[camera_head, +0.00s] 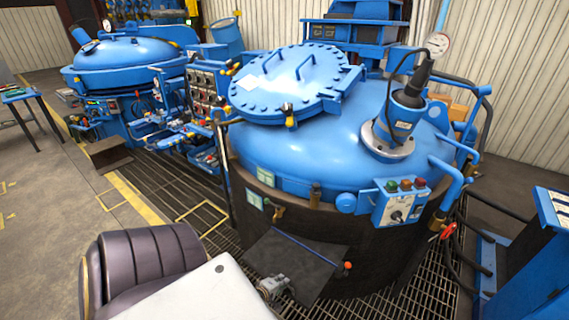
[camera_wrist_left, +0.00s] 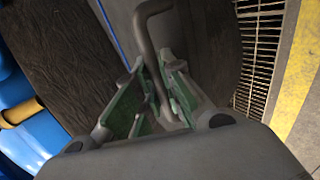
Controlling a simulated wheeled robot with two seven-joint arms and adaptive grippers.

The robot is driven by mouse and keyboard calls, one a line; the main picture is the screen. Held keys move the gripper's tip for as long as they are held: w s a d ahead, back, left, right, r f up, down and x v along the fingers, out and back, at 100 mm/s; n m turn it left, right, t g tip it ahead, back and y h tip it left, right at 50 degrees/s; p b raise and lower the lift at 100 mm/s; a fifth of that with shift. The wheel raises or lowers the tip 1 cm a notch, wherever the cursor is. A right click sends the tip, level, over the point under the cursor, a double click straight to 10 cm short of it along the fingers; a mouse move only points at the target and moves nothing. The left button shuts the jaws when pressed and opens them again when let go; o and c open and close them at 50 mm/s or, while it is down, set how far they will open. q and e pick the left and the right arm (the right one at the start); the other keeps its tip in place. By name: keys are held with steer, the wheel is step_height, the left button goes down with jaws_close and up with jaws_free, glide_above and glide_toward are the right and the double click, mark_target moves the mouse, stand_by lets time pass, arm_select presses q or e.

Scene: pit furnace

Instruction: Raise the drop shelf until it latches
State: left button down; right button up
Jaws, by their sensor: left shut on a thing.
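The drop shelf (camera_head: 300,262) is a flat dark panel at the front of the round furnace, low in the head view. A thin blue rod with a red ball knob (camera_head: 348,266) lies across it. My left gripper (camera_head: 274,287) is at the shelf's near left edge. In the left wrist view, the green-padded fingers of my left gripper (camera_wrist_left: 152,82) are shut on a bent grey handle (camera_wrist_left: 146,28) in front of the dark shelf (camera_wrist_left: 205,40). My own arm hides part of the near edge. I cannot tell the shelf's exact angle or see its latch. My right gripper is not in view.
The furnace (camera_head: 330,155) has a blue domed top and dark wall, with a control box (camera_head: 402,203) at its front. Floor grating (camera_head: 400,300) surrounds it. A blue cabinet (camera_head: 545,250) stands at the right. A second blue vessel (camera_head: 125,60) stands at the back left.

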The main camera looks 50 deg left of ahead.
arm_select(q)
steer(key=shift+w+a+r, duration=0.1)
steer(key=shift+w+r, duration=0.25)
steer(key=c, duration=1.9)
jaws_free()
steer(key=o, duration=0.4)
steer(key=shift+s+f, duration=0.2)
steer(key=shift+v, duration=5.9)
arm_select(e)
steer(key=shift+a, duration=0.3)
